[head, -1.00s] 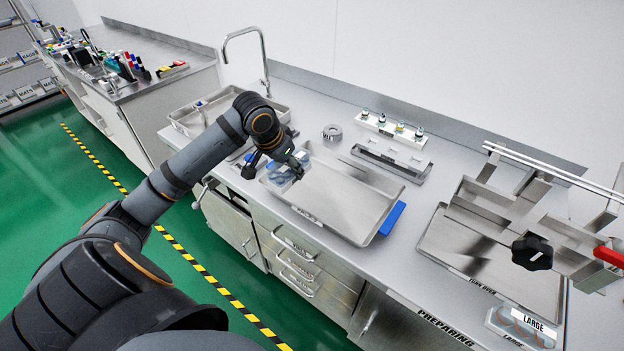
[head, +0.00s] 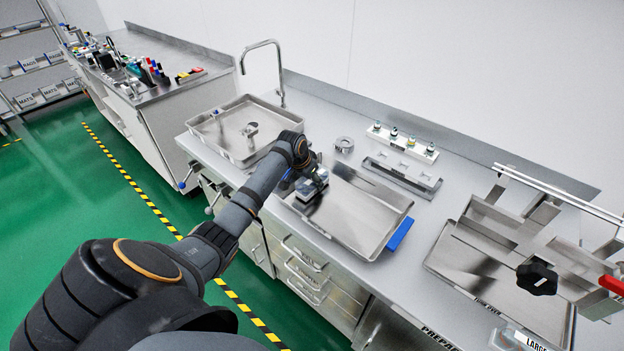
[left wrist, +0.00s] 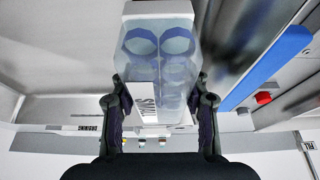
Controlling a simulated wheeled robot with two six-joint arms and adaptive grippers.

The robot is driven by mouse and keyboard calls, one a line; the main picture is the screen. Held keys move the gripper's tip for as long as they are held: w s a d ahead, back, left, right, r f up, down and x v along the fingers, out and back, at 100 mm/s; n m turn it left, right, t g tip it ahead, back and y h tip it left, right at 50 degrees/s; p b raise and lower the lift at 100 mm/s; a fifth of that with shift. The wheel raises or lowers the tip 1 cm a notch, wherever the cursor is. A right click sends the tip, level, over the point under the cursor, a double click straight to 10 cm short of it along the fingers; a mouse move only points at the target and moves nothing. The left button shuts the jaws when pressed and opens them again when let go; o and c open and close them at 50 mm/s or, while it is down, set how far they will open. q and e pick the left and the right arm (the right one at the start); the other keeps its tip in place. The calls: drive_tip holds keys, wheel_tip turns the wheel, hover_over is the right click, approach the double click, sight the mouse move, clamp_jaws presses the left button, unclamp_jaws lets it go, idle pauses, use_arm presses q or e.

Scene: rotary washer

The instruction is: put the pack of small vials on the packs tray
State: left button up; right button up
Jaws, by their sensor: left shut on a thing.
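My left gripper (head: 312,184) is shut on a clear pack with blue-tinted round shapes inside, at the left end of a flat metal tray (head: 365,222). In the left wrist view the pack (left wrist: 172,70) sits between the two fingers (left wrist: 162,118), its white label reading like "SMALL" turned around. I cannot tell whether the pack touches the tray. My right gripper is not in view.
A sink basin (head: 215,128) with a tall tap lies left of the tray. A metal frame with a black knob (head: 537,277) is at the right.

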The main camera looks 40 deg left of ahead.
use_arm(q)
drive_tip(key=shift+f, duration=0.3)
drive_tip(key=o, duration=1.2)
drive_tip(key=shift+f, duration=0.1)
drive_tip(key=shift+r, duration=0.3)
drive_tip(key=b+v, duration=0.1)
drive_tip(key=v, duration=1.1)
drive_tip(key=shift+r, duration=0.1)
